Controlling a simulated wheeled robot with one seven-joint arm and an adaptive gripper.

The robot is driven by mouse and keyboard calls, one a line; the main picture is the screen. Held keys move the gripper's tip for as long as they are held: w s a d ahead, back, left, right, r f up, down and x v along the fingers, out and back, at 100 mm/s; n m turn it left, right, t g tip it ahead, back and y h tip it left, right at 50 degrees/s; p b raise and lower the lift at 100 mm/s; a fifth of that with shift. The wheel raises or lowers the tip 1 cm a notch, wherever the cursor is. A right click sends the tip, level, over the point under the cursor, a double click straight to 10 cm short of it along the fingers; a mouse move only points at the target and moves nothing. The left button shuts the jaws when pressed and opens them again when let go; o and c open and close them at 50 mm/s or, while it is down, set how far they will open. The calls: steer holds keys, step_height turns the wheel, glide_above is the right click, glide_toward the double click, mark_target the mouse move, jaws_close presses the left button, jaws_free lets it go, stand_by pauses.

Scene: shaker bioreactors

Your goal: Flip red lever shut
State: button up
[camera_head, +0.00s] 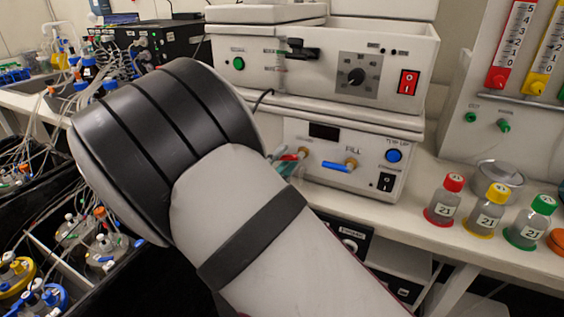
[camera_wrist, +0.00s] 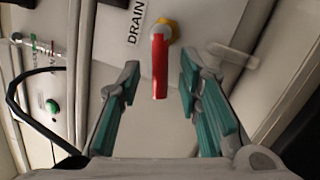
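The red lever (camera_wrist: 159,68) shows in the wrist view below the word DRAIN, on a yellow-brass valve (camera_wrist: 166,29). It points down in that picture. My gripper (camera_wrist: 160,78) is open, with one teal-padded finger on each side of the lever. Gaps show between the lever and both fingers, so I see no contact. In the head view a small red part of the lever (camera_head: 303,152) shows on the lower white unit (camera_head: 350,140). My gripper (camera_head: 286,161) is beside it there, mostly hidden behind my arm.
A blue lever (camera_head: 337,166) marked FILL sits right of the red one. A clear-to-white handle (camera_wrist: 233,55) lies near the right finger in the wrist view. A black cable (camera_wrist: 20,105) curves at left. Capped bottles (camera_head: 445,200) stand on the bench at right.

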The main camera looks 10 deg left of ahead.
jaws_close()
steer(key=shift+m, duration=0.3)
steer(key=shift+a+r+m+g+h+b, duration=0.15)
steer(key=shift+m+g+h+b, duration=0.1)
steer(key=shift+m+b, duration=0.25)
steer(key=shift+d+r+m+g+h+b, duration=0.15)
steer(key=shift+m+g+b, duration=0.1)
steer(key=shift+m+b, duration=0.25)
steer(key=shift+a+r+m, duration=0.1)
steer(key=shift+r+m, duration=0.15)
steer(key=shift+m, duration=0.55)
jaws_free()
